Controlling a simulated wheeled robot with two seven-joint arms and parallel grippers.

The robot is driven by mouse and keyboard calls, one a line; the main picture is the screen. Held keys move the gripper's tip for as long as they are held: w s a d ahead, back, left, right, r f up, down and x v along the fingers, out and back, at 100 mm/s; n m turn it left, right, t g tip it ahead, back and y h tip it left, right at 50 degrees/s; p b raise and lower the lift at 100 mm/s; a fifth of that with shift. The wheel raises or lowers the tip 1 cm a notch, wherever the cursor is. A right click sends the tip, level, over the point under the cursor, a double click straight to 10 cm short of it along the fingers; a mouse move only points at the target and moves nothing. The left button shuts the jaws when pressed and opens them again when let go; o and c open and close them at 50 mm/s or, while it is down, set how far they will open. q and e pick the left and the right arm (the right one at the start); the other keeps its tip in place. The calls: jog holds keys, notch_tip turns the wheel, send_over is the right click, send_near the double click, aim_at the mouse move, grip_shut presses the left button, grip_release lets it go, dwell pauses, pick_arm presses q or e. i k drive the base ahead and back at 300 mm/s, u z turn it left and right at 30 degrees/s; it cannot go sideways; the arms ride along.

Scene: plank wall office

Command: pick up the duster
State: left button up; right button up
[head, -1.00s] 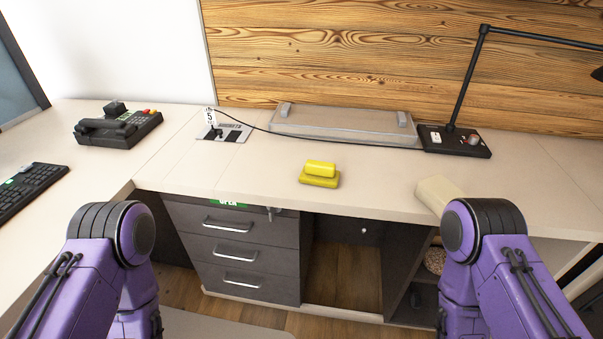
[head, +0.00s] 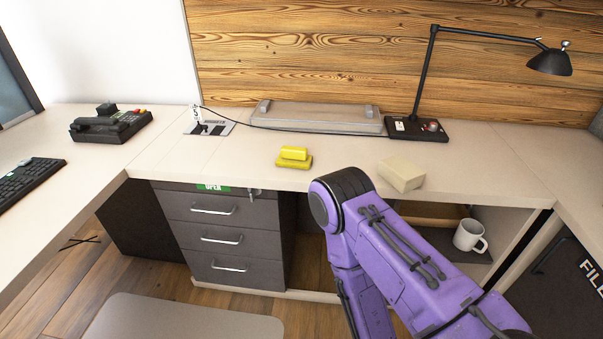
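A yellow duster (head: 294,157), a small block on a wider flat base, lies on the desk (head: 230,163) near its front edge, left of the middle in the head view. Nothing touches it. My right arm comes in from the lower right, its purple joint in front of the desk edge, to the right of and below the duster. My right gripper is out of the picture. My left arm and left gripper are not in view.
A beige block (head: 401,174) lies right of the duster. Behind stand a grey flat case (head: 318,117), a black lamp (head: 418,129) and a phone (head: 110,125). Below are drawers (head: 222,238) and a shelf with a white mug (head: 469,236). Bare desk surrounds the duster.

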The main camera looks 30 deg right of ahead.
aim_at(289, 156)
jog(key=k, duration=0.2)
jog(key=z, duration=1.1)
